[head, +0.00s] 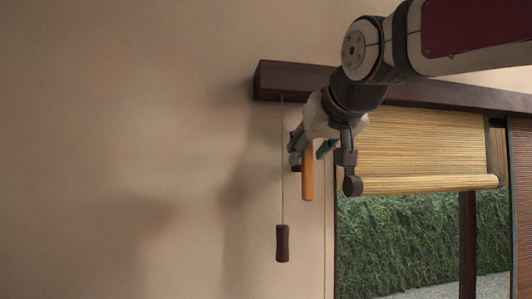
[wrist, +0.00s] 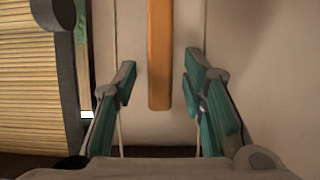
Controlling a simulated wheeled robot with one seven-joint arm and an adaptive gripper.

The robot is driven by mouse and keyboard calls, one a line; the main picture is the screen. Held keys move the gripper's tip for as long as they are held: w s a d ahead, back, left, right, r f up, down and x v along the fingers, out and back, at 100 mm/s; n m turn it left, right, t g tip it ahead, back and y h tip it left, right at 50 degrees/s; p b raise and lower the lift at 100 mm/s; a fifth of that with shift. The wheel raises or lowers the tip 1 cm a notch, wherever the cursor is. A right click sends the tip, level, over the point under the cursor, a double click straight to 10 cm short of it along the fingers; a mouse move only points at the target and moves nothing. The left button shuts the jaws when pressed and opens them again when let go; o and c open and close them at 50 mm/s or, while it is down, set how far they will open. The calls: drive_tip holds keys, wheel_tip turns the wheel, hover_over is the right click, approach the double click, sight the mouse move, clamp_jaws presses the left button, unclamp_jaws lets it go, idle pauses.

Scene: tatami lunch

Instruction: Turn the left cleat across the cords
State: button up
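The left cleat is an orange wooden bar (head: 308,175). It hangs upright in front of the wall, and it also shows upright in the middle of the wrist view (wrist: 160,45). My gripper (wrist: 160,86) is open, with one teal-padded finger on each side of the bar's lower end. A gap shows between the bar and each finger in the wrist view. In the head view my gripper (head: 310,146) hides the bar's upper end. One cord (wrist: 115,30) runs left of the bar and another cord (wrist: 206,25) runs right of it. The bar lies along the cords, not across them.
A dark wooden pull (head: 283,243) hangs on a cord below and left of my gripper. A dark beam (head: 270,80) runs above. A bamboo blind (head: 430,145) hangs to the right, over a window. The wall (head: 120,150) at left is bare.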

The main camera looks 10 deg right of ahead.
drive_tip(key=shift+w+f, duration=0.25)
drive_tip(key=shift+w, duration=0.35)
clamp_jaws()
